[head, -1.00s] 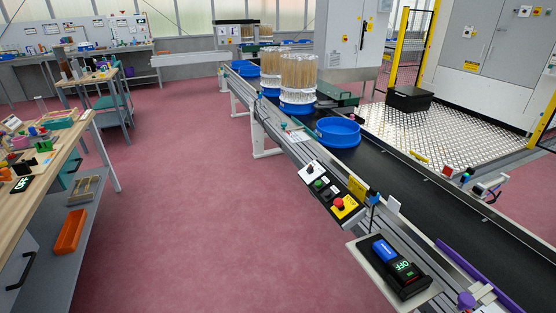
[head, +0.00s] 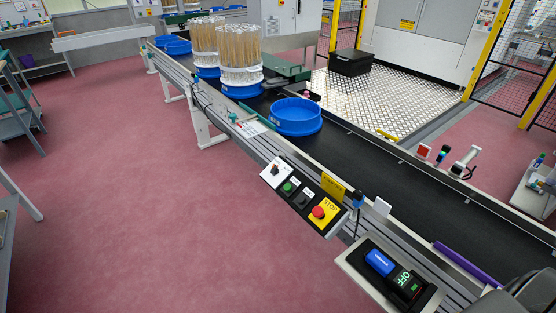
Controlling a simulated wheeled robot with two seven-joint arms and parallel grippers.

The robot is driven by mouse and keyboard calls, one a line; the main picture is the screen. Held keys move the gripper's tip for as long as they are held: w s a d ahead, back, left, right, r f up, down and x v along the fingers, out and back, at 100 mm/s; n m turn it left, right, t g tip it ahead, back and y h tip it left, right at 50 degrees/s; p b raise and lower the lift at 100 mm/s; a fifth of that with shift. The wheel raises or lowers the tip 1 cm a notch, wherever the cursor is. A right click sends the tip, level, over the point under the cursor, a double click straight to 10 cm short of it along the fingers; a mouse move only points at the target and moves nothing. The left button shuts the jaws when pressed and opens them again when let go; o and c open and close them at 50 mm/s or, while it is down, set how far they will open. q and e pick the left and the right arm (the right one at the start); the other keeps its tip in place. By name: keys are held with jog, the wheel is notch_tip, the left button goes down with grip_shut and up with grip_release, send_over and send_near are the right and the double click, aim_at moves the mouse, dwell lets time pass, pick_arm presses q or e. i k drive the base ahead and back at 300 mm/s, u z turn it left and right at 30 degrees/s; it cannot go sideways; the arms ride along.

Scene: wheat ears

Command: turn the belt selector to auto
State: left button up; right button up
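The belt control panel (head: 306,198) is fixed to the near side of the conveyor, right of the middle in the head view. At its far left end is a white plate with a small dark selector knob (head: 276,169). Its position marks are too small to read. Beside it are a green button (head: 288,187), a dark button and a red stop button (head: 318,212) on a yellow plate. Neither of my grippers is in view. A grey rounded part, perhaps of my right arm, shows in the lower right corner.
The conveyor belt (head: 390,178) runs diagonally, carrying blue round trays (head: 295,116), two with wheat ears in clear holders. A tray with a blue and black device reading OFF (head: 403,279) sits nearer, beside the panel. Open reddish floor (head: 140,220) lies left of the conveyor.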

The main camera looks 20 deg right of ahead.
aim_at(275, 171)
jog(key=z, duration=0.55)
jog(key=i, duration=0.9)
jog(key=z, duration=0.6)
